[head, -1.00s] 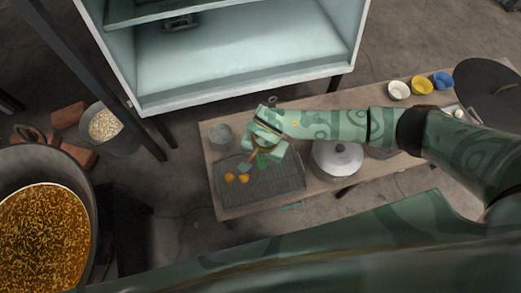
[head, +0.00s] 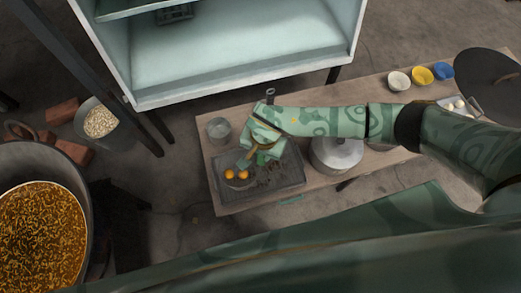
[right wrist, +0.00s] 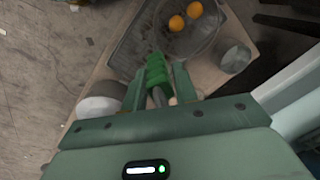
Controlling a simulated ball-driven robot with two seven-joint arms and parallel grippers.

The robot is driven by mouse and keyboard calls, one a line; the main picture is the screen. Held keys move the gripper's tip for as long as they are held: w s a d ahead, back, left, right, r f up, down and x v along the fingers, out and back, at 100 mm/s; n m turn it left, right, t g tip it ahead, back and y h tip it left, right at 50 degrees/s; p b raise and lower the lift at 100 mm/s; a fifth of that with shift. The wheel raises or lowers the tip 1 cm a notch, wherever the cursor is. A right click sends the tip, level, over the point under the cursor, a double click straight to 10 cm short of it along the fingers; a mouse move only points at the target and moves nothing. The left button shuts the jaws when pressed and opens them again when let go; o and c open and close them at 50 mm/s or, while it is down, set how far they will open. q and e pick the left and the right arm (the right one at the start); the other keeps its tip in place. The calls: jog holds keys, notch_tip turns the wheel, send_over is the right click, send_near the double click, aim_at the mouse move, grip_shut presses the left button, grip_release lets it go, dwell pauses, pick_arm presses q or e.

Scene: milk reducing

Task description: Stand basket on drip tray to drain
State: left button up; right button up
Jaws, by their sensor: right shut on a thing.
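The basket (head: 238,185) is a dark round mesh with two orange balls in it. It shows over the left part of the dark drip tray (head: 285,184) on the low table; I cannot tell whether it rests on the tray. My right gripper (head: 250,160) is at the basket's upper right side. In the right wrist view the gripper (right wrist: 157,88) is shut on the green handle (right wrist: 157,70), and the basket (right wrist: 195,35) lies beyond it over the tray (right wrist: 135,45). My left gripper is not in view.
A glass jar (head: 219,130) stands at the table's left end. A lidded pot (head: 337,152) is right of the tray, with several bowls (head: 422,76) farther right. A big pot of orange food (head: 40,235) is at lower left. An open pale cabinet (head: 240,50) stands behind.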

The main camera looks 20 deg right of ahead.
jog(key=shift+f, duration=0.1)
jog(key=o, duration=1.1)
pick_arm(q)
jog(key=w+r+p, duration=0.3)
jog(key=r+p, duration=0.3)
jog(key=p, duration=0.1)
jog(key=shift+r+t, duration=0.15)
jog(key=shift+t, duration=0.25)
pick_arm(e)
jog(key=r, duration=1.1)
jog(key=d+r, duration=0.1)
jog(key=r, duration=0.4)
jog(key=shift+s+r, duration=0.15)
jog(key=shift+s, duration=0.2)
